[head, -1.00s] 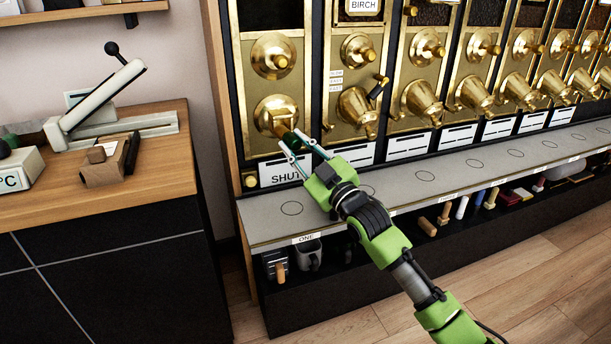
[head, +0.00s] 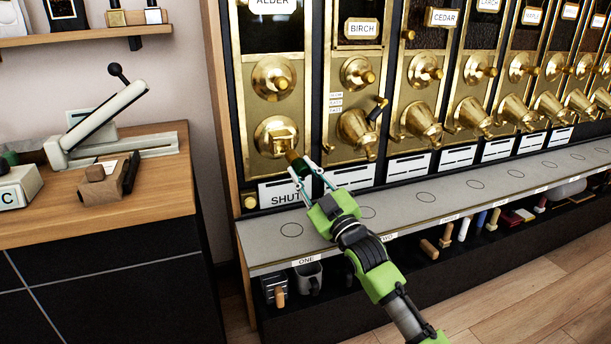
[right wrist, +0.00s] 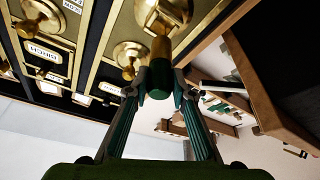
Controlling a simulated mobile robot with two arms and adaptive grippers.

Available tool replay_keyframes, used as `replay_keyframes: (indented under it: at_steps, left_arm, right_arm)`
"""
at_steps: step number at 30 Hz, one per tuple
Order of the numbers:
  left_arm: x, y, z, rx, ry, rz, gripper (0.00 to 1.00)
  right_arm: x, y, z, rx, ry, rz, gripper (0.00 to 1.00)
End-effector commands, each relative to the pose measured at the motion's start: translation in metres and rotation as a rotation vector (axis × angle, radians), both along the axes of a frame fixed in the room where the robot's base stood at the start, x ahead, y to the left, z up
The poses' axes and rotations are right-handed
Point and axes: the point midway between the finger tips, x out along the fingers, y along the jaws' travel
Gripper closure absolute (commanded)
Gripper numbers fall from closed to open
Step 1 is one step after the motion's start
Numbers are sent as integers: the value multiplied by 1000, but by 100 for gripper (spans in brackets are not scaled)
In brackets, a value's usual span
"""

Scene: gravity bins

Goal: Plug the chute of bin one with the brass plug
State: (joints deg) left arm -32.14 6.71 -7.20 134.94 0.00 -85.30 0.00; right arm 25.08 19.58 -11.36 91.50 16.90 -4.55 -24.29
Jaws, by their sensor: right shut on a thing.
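The brass plug (head: 291,156) has a brass end and a dark green grip. My right gripper (head: 304,171) is shut on the green grip, with the brass end pointing up and left toward the chute of bin one (head: 278,137). The chute is a brass fitting with a squarish mouth, below the ALDER label. In the right wrist view the plug (right wrist: 160,49) stands between the fingertips (right wrist: 160,80) and overlaps the chute (right wrist: 168,12). I cannot tell whether it touches the mouth. My left gripper is not in view.
A SHUT card (head: 284,194) is under the chute. The grey counter (head: 263,246), marked with circles, runs below the bins. A shelf beneath holds a mug (head: 308,276) and tools. The BIRCH bin's chute (head: 357,130) is close on the right. A wooden cabinet (head: 160,195) stands left.

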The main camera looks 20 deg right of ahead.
Motion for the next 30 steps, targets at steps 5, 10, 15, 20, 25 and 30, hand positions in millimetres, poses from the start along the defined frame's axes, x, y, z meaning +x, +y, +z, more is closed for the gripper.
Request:
replay_keyframes:
  at_steps: [5, 10, 15, 20, 25, 30]
  left_arm:
    - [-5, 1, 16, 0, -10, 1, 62]
    - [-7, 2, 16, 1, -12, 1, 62]
    - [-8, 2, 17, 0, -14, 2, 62]
    - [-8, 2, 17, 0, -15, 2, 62]
    - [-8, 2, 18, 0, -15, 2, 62]
    - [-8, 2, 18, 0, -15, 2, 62]
  right_arm:
    - [14, 1, 0, -1, -1, 0, 100]
    - [29, 2, -1, 0, -2, 1, 100]
    - [39, 2, 0, 0, -1, 0, 100]
    - [43, 2, 1, 0, -2, 1, 100]
    - [44, 2, 1, 0, -1, 0, 100]
    - [44, 2, 1, 0, -1, 0, 100]
